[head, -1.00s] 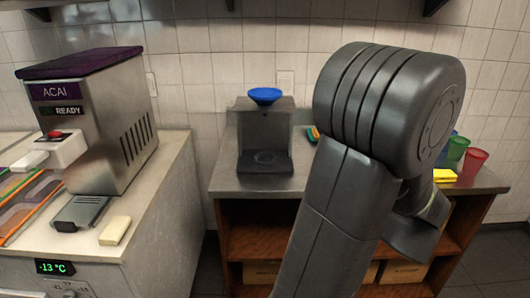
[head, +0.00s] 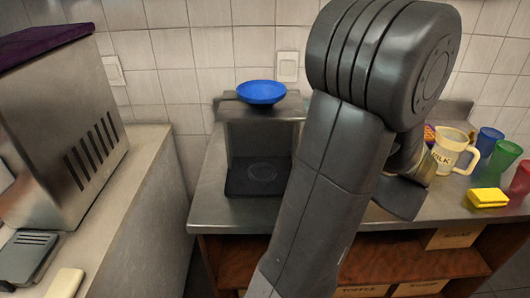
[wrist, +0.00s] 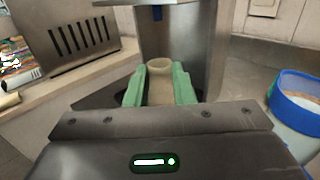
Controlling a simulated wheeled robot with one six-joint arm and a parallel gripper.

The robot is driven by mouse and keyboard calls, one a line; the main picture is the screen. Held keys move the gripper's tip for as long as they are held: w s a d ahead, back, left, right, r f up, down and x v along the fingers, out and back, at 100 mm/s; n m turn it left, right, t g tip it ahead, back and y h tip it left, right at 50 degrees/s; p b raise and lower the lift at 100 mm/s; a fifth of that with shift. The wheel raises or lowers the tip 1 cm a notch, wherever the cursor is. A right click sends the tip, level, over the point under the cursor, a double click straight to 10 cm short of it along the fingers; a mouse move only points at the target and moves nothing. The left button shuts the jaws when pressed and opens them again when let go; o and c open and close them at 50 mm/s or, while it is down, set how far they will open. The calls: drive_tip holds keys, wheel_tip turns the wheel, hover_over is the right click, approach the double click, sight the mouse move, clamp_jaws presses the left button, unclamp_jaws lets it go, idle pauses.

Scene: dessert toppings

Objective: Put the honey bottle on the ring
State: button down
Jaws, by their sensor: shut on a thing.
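In the wrist view my gripper (wrist: 159,92) has its green fingers closed on the sides of a tan, round-mouthed bottle (wrist: 160,66), which I take to be the honey bottle. Its label and lower part are hidden by my gripper. The bottle looks roughly upright, in front of the steel dispenser stand (wrist: 178,40). In the head view the ring (head: 262,173) is a faint round mark on the stand's dark base (head: 240,186). The ring is not clearly seen in the wrist view.
A blue bowl (head: 261,93) tops the stand. A milk jug (head: 449,152), coloured cups (head: 503,158) and a yellow sponge (head: 487,197) stand to the right on the steel counter. A blue-rimmed container (wrist: 297,88) is right of my gripper. The acai machine (head: 62,125) is at left.

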drive_tip(key=f+x, duration=0.1)
drive_tip(key=x, duration=0.7)
drive_tip(key=f+p+x, duration=0.1)
drive_tip(key=f+x, duration=0.1)
drive_tip(key=x, duration=0.6)
drive_tip(key=shift+a+f, duration=0.2)
drive_tip(key=shift+f, duration=0.1)
drive_tip(key=shift+w, duration=0.1)
drive_tip(key=shift+f, duration=0.2)
drive_tip(key=c, duration=1.2)
unclamp_jaws()
drive_tip(key=shift+c, duration=0.2)
